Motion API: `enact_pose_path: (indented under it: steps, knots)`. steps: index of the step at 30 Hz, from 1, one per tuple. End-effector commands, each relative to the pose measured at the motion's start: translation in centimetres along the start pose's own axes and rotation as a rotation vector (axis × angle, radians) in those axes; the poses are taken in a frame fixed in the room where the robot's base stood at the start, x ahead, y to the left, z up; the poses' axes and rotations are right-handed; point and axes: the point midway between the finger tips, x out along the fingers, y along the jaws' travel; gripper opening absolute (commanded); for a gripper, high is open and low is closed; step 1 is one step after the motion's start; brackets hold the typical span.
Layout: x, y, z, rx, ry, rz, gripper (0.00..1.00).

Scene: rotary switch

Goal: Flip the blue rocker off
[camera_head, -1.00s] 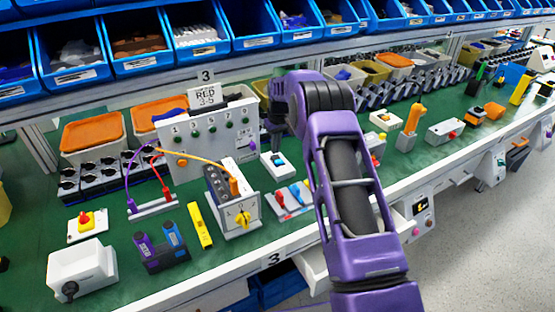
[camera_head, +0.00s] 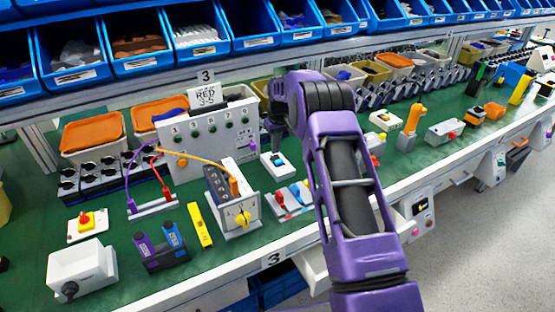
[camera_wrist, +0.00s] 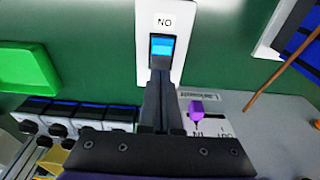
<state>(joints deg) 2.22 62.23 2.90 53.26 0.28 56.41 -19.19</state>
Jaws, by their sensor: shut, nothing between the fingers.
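The blue rocker (camera_wrist: 162,46) sits in a dark frame on a white switch plate (camera_wrist: 144,68) marked ON, which reads upside down in the wrist view. In the head view the rocker (camera_head: 278,160) shows small on its white plate (camera_head: 272,170), just left of my arm. My gripper (camera_wrist: 160,74) is shut and empty. Its fingertips are at the lower edge of the rocker in the wrist view and cover part of the plate. Whether they touch it I cannot tell.
A grey panel with a purple toggle (camera_wrist: 197,109) stands close beside the fingers. Black connectors (camera_wrist: 75,118) and a green bin (camera_wrist: 25,68) lie left in the wrist view. In the head view, a rack of red and blue levers (camera_head: 294,197) is in front of the switch.

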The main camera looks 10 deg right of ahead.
Motion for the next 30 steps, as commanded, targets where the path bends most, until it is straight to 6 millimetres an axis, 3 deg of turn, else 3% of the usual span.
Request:
enact_pose_path:
  steps: [30]
  knots:
    - [0.91,0.0,0.14,0.0,0.0,0.0,0.0]
